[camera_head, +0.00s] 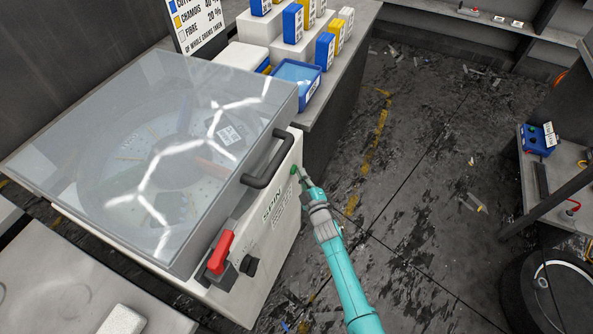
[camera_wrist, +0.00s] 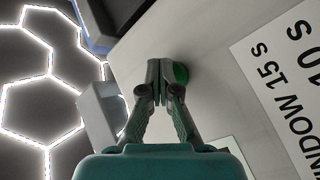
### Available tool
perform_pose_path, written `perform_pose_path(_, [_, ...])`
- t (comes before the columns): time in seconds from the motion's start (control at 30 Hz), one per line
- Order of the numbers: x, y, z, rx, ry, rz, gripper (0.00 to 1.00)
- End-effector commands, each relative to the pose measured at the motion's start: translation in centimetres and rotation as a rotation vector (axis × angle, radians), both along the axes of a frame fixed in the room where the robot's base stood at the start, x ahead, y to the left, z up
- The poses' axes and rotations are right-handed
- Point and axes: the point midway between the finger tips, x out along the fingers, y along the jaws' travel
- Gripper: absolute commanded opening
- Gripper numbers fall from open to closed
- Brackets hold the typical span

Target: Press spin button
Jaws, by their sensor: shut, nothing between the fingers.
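The spin machine (camera_head: 225,290) is a white box with a clear lid (camera_head: 160,120), and the lid is down. A green button (camera_head: 294,170) sits on its front panel, above the SPIN label (camera_head: 272,205). My gripper (camera_head: 301,172) is shut and empty, with its tips at or very close to the button. In the wrist view, my gripper's closed fingertips (camera_wrist: 160,68) partly cover the green button (camera_wrist: 181,73). Whether they touch it or the button is pushed in, I cannot tell.
A red lever (camera_head: 221,250) and a black knob (camera_head: 249,265) are on the same panel, lower left. A dark lid handle (camera_head: 270,160) juts out beside the button. A counter with blue, yellow and white boxes (camera_head: 293,22) stands behind. The floor (camera_head: 420,170) to the right is open.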

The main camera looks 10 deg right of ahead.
Motion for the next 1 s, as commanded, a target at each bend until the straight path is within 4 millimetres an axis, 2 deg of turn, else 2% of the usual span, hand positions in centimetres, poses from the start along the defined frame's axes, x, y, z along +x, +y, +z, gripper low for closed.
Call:
perform_pose_path(0.3, [-0.9, -1.2, 0.0, 0.000, 0.000, -0.001, 0.00])
perform_pose_path(0.67, [-1.0, -1.4, 0.0, 0.001, 0.001, -0.001, 0.00])
perform_pose_path(1.0, [-2.6, -3.6, -0.1, 0.000, 0.001, -0.003, 0.00])
